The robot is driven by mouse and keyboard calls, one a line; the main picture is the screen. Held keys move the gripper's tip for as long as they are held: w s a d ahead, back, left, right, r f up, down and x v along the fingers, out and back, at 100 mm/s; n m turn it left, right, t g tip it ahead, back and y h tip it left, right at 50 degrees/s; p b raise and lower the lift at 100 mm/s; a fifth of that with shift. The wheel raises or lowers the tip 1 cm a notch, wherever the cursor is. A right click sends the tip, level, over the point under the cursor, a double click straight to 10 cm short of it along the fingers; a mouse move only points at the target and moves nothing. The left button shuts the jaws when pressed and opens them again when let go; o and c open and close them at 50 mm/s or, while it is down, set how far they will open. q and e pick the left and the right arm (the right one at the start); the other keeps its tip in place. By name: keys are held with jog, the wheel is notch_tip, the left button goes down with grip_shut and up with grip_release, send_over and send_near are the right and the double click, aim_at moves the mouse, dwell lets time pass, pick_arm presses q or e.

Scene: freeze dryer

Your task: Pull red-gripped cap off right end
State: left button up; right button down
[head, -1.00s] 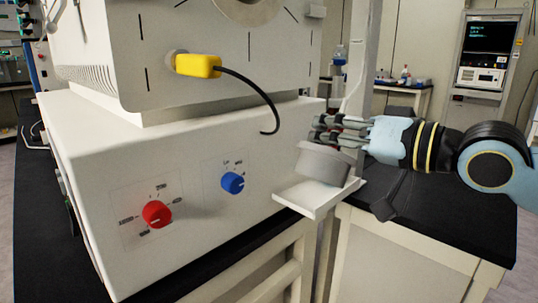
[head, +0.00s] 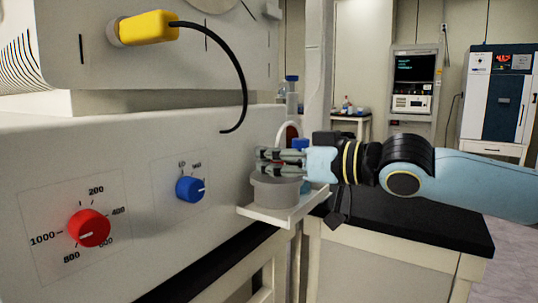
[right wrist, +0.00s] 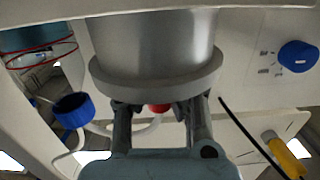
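A grey cylinder (head: 277,191) with a wide rim stands on a small white shelf (head: 283,216) at the machine's right side; it also fills the top of the right wrist view (right wrist: 155,50). My right gripper (head: 268,163) comes in from the right, just above the cylinder's top. In the right wrist view its two fingers (right wrist: 158,112) are apart beside the cylinder's rim. A small red piece (right wrist: 159,108) shows between them; whether they touch it is unclear. Another red-brown patch (head: 292,132) shows behind the gripper. My left gripper is not in view.
The white machine (head: 110,150) fills the left, with a red dial (head: 88,228), a blue dial (head: 190,189) and a yellow plug (head: 148,27) on a black cable. A blue-capped bottle (head: 291,90) stands behind. The black bench top (head: 420,225) at right is mostly clear.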

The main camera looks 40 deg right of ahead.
jog(key=shift+f, duration=0.55)
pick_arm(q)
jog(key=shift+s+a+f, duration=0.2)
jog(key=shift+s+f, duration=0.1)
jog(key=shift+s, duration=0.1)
pick_arm(e)
jog(key=shift+f, duration=0.1)
pick_arm(q)
jog(key=shift+b, duration=0.3)
